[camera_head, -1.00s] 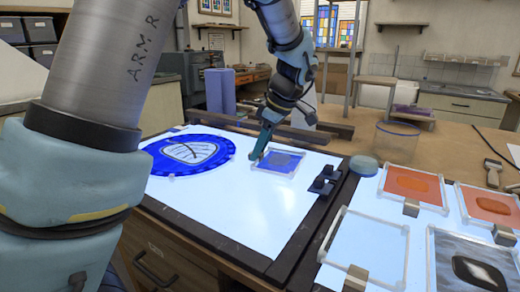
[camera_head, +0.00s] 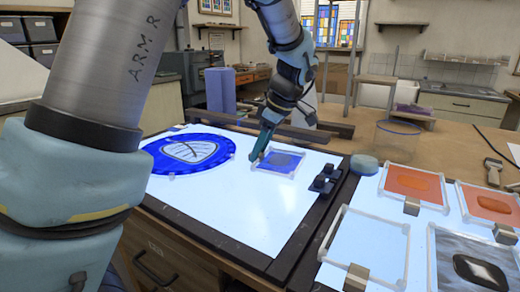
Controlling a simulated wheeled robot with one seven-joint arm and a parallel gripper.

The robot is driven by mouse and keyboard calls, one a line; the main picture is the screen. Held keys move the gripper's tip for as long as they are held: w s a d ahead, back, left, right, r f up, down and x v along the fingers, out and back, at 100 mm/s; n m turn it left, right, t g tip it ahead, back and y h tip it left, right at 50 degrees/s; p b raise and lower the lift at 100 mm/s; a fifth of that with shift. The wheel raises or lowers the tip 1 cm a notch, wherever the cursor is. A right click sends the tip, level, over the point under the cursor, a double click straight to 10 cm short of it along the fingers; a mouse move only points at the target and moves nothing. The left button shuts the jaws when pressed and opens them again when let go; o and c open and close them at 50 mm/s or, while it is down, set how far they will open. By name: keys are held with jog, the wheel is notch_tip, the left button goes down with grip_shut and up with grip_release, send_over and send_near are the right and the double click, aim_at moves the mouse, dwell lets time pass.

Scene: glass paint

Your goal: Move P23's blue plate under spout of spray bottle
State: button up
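A small blue plate in a pale clear frame (camera_head: 289,168) lies on the lit white table top, right of its middle. A larger round blue plate (camera_head: 222,149) with a pale leaf-like centre lies to its left. My gripper (camera_head: 254,159) points down at the left edge of the small framed plate. Its fingertips are too small to tell whether they are open or shut on the frame. No label P23 can be read. I cannot make out a spray bottle or its spout.
Black clips (camera_head: 325,181) stand on the table's right edge. Further right are an empty clear frame (camera_head: 342,209), orange framed plates (camera_head: 398,180), a dark framed plate (camera_head: 480,271) and a clear jar (camera_head: 397,140). The lit top's front part is bare.

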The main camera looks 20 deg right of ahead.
jog(key=shift+o, duration=1.2)
